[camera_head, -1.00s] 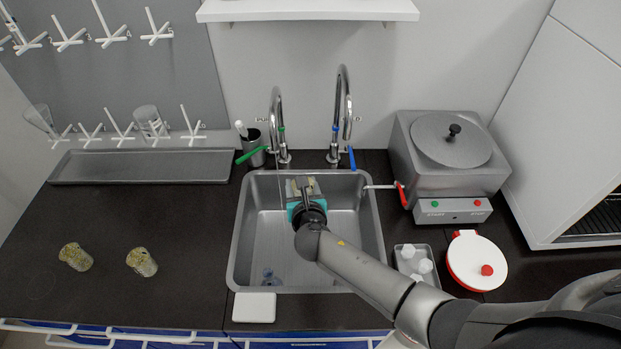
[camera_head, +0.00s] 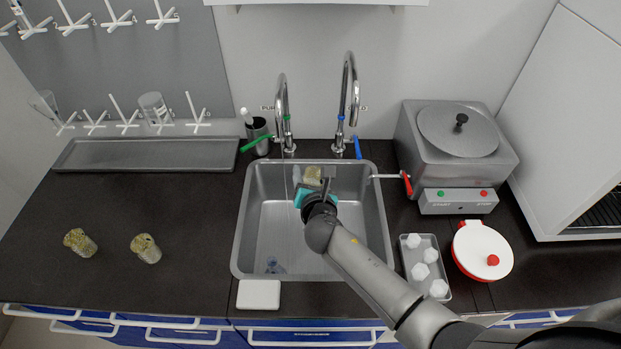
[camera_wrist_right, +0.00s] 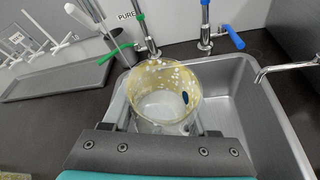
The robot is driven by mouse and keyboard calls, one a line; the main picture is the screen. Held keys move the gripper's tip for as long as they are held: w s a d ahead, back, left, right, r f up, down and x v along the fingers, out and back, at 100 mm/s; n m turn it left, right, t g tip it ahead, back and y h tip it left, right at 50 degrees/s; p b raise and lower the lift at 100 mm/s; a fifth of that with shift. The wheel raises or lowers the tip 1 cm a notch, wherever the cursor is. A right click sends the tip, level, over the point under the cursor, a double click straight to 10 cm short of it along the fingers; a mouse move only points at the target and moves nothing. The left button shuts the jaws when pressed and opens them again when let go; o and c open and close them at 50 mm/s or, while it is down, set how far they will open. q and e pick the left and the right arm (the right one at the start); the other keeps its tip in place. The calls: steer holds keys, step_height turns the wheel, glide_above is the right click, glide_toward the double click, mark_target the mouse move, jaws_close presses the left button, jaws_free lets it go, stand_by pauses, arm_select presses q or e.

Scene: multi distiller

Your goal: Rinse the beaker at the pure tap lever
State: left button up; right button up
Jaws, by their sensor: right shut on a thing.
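My right gripper (camera_head: 313,186) is shut on a clear glass beaker (camera_head: 312,174) inside the upper part of the sink. In the right wrist view the beaker (camera_wrist_right: 163,98) has yellowish residue and pale specks around its rim and wall. The pure tap (camera_head: 284,115) stands behind the sink, slightly left of the beaker, with its green lever (camera_head: 256,143) pointing left. The lever also shows in the wrist view (camera_wrist_right: 114,54). A faint thin line, possibly water, hangs below the spout, left of the beaker. My left gripper is not in view.
A second tap (camera_head: 347,110) has a blue lever. The distiller (camera_head: 460,150) stands right of the sink (camera_head: 240,235), with a tray (camera_head: 410,282) of white pieces and a white-red lid (camera_head: 482,250) nearby.

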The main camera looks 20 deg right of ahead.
mark_target(307, 173)
steer(key=shift+w+a+r+m+t+y+b, duration=0.15)
steer(key=shift+r+m+t+y+b, duration=0.35)
steer(key=shift+m+t+b, duration=1.7)
steer(key=shift+s+a+r+m+t+y+b, duration=0.25)
steer(key=shift+r+m+b, duration=0.5)
steer(key=shift+m+b, duration=3.2)
steer(key=shift+w+a+r+m+t+y+b, duration=0.1)
steer(key=shift+w+r+m+t+y+b, duration=0.3)
steer(key=shift+m+t+b, duration=1.8)
steer(key=m+g, duration=0.2)
steer(key=m, duration=0.1)
steer(key=shift+s+r, duration=0.15)
steer(key=shift+r, duration=0.1)
